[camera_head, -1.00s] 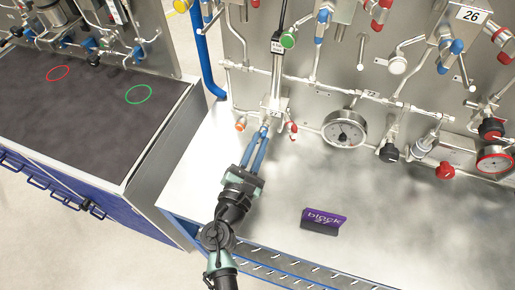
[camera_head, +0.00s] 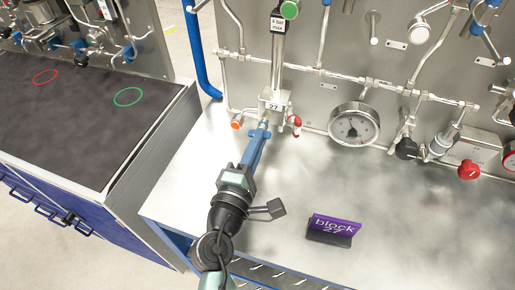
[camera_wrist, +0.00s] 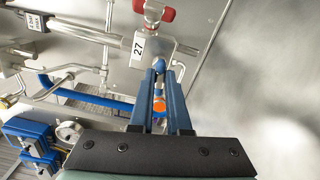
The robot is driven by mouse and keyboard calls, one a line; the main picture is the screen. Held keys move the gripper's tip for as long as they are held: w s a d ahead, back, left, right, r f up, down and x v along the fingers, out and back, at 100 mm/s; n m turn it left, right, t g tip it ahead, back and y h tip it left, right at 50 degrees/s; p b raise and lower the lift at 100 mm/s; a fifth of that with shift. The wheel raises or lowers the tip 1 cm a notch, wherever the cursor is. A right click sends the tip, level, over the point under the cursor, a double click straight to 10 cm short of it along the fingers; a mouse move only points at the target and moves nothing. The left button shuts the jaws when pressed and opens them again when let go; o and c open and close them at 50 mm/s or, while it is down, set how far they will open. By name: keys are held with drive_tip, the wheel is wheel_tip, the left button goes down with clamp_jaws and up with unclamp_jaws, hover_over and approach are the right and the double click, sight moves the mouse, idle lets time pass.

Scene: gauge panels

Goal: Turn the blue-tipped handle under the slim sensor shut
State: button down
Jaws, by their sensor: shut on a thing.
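The slim sensor (camera_head: 278,50) is a thin upright metal cylinder with a label and a green cap, above the small metal block marked 27 (camera_head: 275,104). It is also at upper left in the wrist view (camera_wrist: 60,30). My gripper (camera_head: 262,134) reaches up to the underside of this block, its blue fingers close together. In the wrist view, the handle's blue tip (camera_wrist: 158,66) shows at the ends of my fingers (camera_wrist: 162,76), which are shut on it. The handle's stem is mostly hidden, so its exact angle is hard to tell.
A red-tipped handle (camera_head: 296,123) is close on the block's right, and an orange cap (camera_head: 236,123) on its left. A round gauge (camera_head: 354,127) is farther right.

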drive_tip(key=shift+f+m+b, duration=0.15)
drive_tip(key=shift+m+b, duration=0.65)
drive_tip(key=shift+m, duration=0.3)
drive_tip(key=c, duration=0.9)
unclamp_jaws()
drive_tip(key=b+v, duration=0.3)
drive_tip(key=v, duration=1)
